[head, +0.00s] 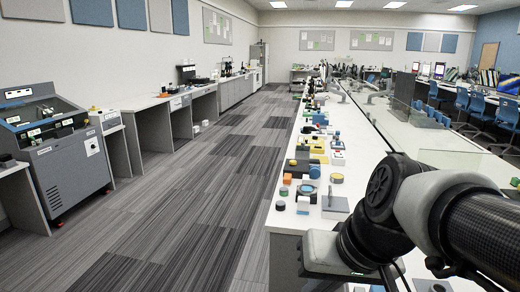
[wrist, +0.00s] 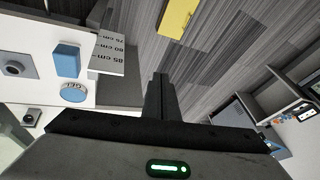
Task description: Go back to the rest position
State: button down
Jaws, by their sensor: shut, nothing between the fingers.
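My gripper (wrist: 160,78) shows in the wrist view as two dark fingers pressed together, shut and empty. It points over the grey striped floor (wrist: 225,45), beside the white bench. In the head view my arm fills the right foreground over the near end of the long white bench (head: 285,218). The fingertips cannot be made out there.
In the wrist view a blue block (wrist: 67,61) and a round blue piece (wrist: 74,93) lie left of the fingers, near a centimetre scale (wrist: 112,50). A yellow piece (wrist: 176,17) is ahead. A grey machine (head: 62,150) stands left; the aisle (head: 190,185) is clear.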

jog(key=s+d+r+t+h, duration=0.2)
jog(key=s+d+h, duration=0.1)
jog(key=d, duration=0.2)
notch_tip(320, 180, up, 23)
jog(key=p, duration=2.3)
jog(key=shift+w+g+p, duration=0.2)
jog(key=shift+g+p, duration=0.1)
jog(key=shift+p, duration=0.1)
